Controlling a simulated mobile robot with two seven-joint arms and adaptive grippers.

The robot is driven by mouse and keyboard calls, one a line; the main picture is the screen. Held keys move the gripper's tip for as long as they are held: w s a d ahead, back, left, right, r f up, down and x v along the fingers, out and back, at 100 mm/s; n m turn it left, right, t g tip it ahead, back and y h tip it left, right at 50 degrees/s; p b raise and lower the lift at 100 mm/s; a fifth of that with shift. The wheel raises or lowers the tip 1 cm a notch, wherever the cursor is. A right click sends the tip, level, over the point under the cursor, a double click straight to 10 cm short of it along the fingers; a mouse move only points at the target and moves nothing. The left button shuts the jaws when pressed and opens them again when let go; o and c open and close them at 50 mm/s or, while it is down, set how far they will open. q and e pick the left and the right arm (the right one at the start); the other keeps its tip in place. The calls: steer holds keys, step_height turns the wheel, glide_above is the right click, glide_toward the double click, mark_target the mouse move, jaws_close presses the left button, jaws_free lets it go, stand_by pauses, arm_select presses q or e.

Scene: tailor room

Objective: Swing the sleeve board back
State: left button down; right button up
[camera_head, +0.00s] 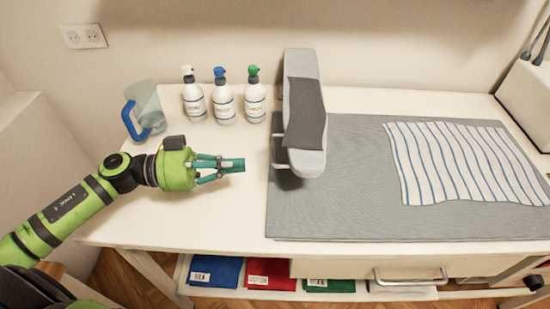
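The sleeve board (303,68) is a long, narrow grey padded board with a darker grey cloth (305,112) draped over its middle. It stands raised on a metal support, running from the back wall towards the front. Its rounded near end hangs over the left edge of the grey ironing mat (350,215). My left gripper (238,166) is above the white table, left of the board's near end and apart from it. Its teal fingertips are together with nothing visible between them. My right gripper is not in view.
Three spray bottles (224,102) and a jug with a blue handle (146,108) stand at the back left. A striped cloth (465,162) lies on the mat. An iron-coloured pale box (528,95) stands far right. Folded cloths (271,273) lie below the table (215,225).

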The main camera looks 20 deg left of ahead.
mark_target(290, 161)
arm_select(q)
steer(key=p+x, duration=0.2)
steer(key=x, duration=0.5)
steer(key=shift+w+d+r, duration=0.1)
steer(key=shift+d+r, duration=0.05)
steer(key=shift+w+d, duration=0.1)
steer(key=shift+d, duration=0.25)
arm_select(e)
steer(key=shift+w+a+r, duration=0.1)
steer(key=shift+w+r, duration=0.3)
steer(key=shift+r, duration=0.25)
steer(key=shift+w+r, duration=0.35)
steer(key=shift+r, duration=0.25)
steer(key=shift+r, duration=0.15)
